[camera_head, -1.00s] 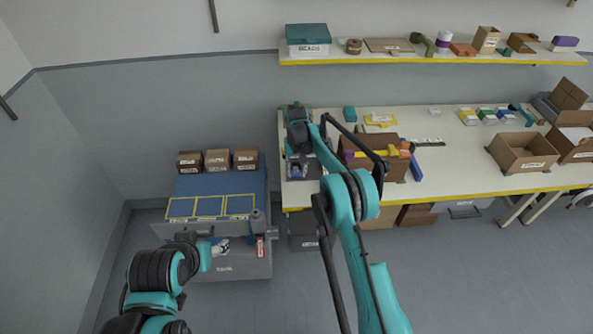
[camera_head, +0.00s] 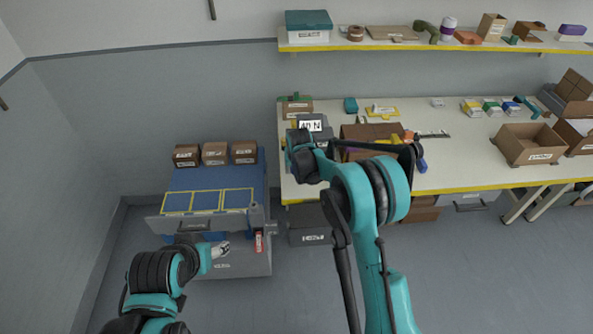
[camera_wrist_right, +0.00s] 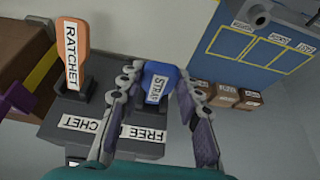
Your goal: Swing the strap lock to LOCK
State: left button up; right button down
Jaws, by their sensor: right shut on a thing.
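The strap lock, a blue lever marked STRAP (camera_wrist_right: 157,84), stands on a dark grey base (camera_wrist_right: 60,130) in the right wrist view. My right gripper (camera_wrist_right: 160,95) is shut on it, with one finger on each side. A label on the base near the fingers reads FREE; part of it is hidden by a finger. An orange lever marked RATCHET (camera_wrist_right: 72,55) stands to the left, apart from my fingers. In the head view the right gripper is hidden by its own arm. My left gripper (camera_head: 221,249) is over the cart's front; its jaw opening is too small to tell.
A white sign reading 40 N (camera_head: 310,122) stands behind my right wrist on the workbench (camera_head: 455,180). An open brown box (camera_head: 525,147) is at the bench's right. The blue-topped cart (camera_head: 250,180) holds several small boxes. A loaded shelf (camera_head: 420,46) is above.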

jog(key=shift+s+f+t+b, duration=0.15)
jog(key=shift+f+t+b, duration=0.55)
jog(key=shift+t+b, duration=0.5)
jog(key=c, duration=1)
grip_release()
jog(key=shift+c, duration=0.2)
jog(key=shift+r, duration=0.1)
jog(key=v, duration=1.2)
